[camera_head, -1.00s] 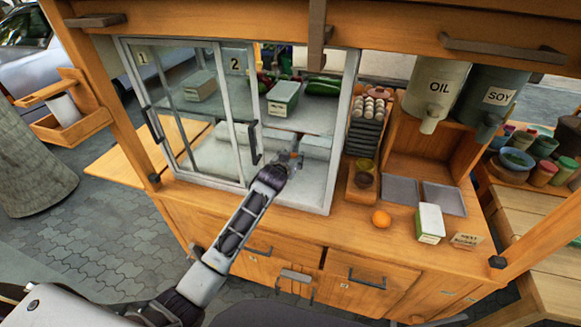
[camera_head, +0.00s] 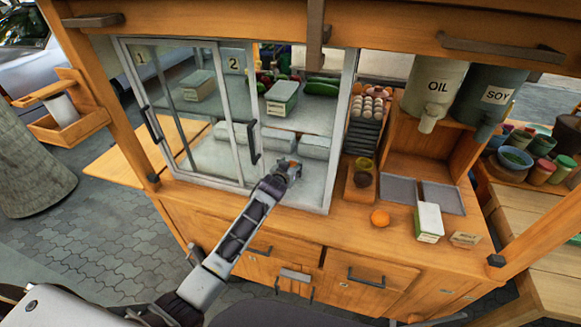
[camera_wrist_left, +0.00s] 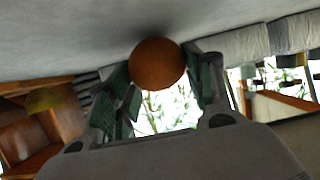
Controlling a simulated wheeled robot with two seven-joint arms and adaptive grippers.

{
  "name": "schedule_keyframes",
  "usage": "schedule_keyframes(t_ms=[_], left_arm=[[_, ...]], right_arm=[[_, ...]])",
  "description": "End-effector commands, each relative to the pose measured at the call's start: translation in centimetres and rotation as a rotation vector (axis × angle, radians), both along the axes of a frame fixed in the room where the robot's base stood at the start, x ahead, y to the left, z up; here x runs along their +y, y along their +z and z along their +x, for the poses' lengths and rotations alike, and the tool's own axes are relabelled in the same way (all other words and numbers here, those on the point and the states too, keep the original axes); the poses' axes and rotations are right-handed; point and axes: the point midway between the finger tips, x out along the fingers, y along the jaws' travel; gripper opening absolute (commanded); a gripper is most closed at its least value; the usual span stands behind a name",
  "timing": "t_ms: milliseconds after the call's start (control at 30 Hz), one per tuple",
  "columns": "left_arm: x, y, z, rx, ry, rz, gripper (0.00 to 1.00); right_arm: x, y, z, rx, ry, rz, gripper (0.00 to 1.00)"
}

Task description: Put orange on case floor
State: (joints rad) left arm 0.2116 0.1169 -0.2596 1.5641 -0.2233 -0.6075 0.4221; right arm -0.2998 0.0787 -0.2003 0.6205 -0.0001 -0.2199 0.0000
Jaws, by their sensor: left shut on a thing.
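My left gripper (camera_head: 291,167) reaches through the open right side of the glass case and is shut on an orange. The held orange (camera_wrist_left: 158,64) shows between the two fingers in the left wrist view, close to the pale case floor (camera_wrist_left: 60,35); whether it touches is unclear. In the head view the held orange is mostly hidden by the gripper. The case floor (camera_head: 311,188) is bare around the gripper. A second orange (camera_head: 380,218) sits on the wooden counter outside the case. My right gripper is not in view.
Sliding glass panes (camera_head: 190,110) cover the left of the case. A shelf above holds a labelled box (camera_head: 282,98) and green vegetables (camera_head: 323,87). Pale blocks (camera_head: 315,147) stand behind the gripper. An egg rack (camera_head: 370,115) and a white box (camera_head: 429,222) are to the right.

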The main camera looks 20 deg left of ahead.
Motion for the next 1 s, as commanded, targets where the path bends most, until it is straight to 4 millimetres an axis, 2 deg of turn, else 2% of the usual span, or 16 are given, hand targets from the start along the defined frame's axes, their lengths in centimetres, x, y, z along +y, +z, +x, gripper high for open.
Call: schedule_keyframes(t_ms=[300,333,500,1000], left_arm=[[0.01,-0.22,0.02,0.0,0.0,0.0,0.26],[0.02,-0.28,0.0,0.001,0.0,0.0,0.53],[0.02,-0.24,0.01,0.0,0.0,0.0,0.74],[0.02,0.11,-0.11,0.0,0.0,0.001,0.74]], right_arm=[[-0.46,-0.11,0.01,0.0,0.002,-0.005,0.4],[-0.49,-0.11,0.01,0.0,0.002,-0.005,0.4],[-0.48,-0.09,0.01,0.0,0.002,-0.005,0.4],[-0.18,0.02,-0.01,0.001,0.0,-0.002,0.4]])
